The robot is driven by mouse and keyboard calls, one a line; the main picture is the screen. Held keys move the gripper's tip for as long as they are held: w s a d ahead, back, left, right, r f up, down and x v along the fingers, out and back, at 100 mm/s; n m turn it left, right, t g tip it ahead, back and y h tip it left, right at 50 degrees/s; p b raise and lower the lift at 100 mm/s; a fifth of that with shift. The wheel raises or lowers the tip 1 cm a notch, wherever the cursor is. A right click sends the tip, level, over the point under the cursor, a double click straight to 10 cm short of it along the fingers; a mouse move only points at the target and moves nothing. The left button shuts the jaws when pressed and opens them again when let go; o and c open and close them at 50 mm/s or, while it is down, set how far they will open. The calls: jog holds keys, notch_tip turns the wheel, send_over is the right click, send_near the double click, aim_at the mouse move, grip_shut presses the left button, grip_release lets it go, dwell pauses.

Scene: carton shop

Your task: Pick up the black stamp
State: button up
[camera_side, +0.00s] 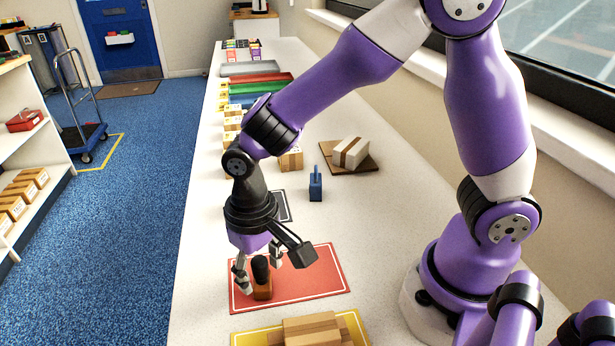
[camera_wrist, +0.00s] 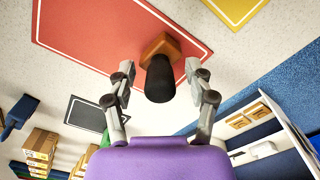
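The black stamp (camera_side: 261,270) has a dark rounded handle on a brown wooden base. It stands upright near the left edge of the red mat (camera_side: 312,277). My gripper (camera_side: 259,274) points down at the stamp, with its fingers apart on either side of the handle. In the wrist view the stamp's black handle (camera_wrist: 160,80) lies between the two open fingertips, with a visible gap on each side. The wooden base (camera_wrist: 161,46) shows beyond the handle. Nothing is held.
A yellow mat with a carton (camera_side: 312,330) lies in front. A blue stamp-like object (camera_side: 315,186), a small carton (camera_side: 291,159) and a brown board with a wrapped parcel (camera_side: 350,153) stand farther back. A dark mat (camera_side: 283,205) lies behind the red one. The counter's left edge is close by.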

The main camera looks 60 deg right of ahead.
grip_shut()
jog(key=shift+r, duration=0.1)
